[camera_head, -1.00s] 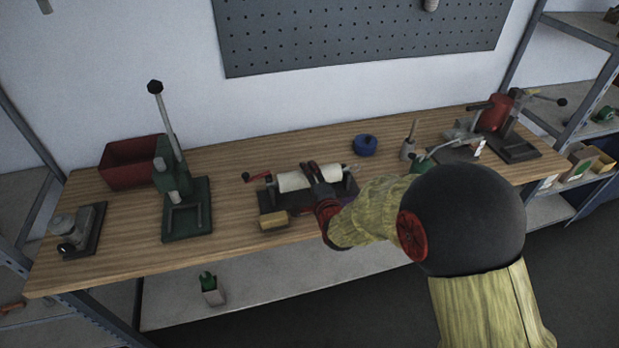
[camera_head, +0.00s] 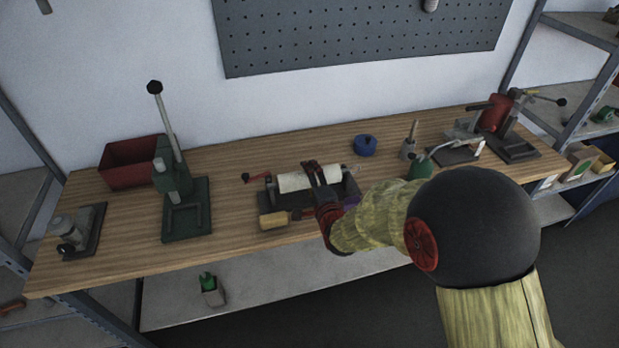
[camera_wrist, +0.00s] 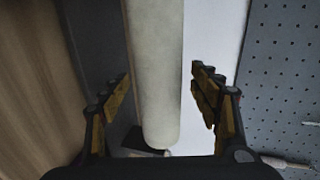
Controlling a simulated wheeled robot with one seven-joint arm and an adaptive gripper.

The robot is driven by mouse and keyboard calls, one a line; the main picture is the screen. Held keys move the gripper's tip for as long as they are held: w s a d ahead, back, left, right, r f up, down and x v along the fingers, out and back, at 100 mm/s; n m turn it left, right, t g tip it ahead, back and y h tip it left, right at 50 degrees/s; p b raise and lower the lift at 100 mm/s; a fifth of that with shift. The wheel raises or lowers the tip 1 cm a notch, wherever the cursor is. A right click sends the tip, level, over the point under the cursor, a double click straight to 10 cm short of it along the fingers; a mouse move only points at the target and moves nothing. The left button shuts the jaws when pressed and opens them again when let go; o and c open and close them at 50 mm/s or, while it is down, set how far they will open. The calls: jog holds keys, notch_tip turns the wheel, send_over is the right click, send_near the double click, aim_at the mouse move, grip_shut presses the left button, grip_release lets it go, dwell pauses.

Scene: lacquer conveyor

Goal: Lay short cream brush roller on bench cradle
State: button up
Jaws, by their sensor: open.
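The cream brush roller (camera_head: 296,181) lies level across the dark bench cradle (camera_head: 352,186) in the head view. In the wrist view the roller (camera_wrist: 154,75) runs lengthwise between my gripper's fingers. My gripper (camera_head: 313,172) is at the roller's right part, reaching over it from the front. In the wrist view my gripper (camera_wrist: 160,100) is open, with gaps between the roller and the fingers on both sides.
A wooden-handled tool (camera_head: 274,220) lies in front of the cradle. A green lever press (camera_head: 186,205) stands to the left, near a red bin (camera_head: 130,160). A blue round container (camera_head: 365,145) is behind to the right. Bare bench top (camera_head: 130,235) shows at the front left.

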jog(key=v, duration=1)
jog(key=shift+s, duration=0.2)
jog(key=shift+r, duration=0.15)
jog(key=s+d+r+n+g+h, duration=0.3)
jog(key=s+d+r+n+g, duration=0.1)
jog(key=s+d+r+n, duration=0.5)
jog(key=s+d+r+n+g, duration=0.1)
jog(key=s+d+n+g, duration=0.1)
jog(key=s, duration=0.7)
jog(key=s+d+r+n+g+h, duration=0.1)
jog(key=s+d+n+g, duration=0.1)
jog(key=s+d, duration=0.3)
jog(key=s+n, duration=0.1)
jog(key=s, duration=0.3)
jog(key=shift+s+r+n+g, duration=0.15)
jog(key=shift+r+n+g, duration=0.25)
jog(key=shift+d, duration=0.1)
jog(key=shift+c, duration=0.4)
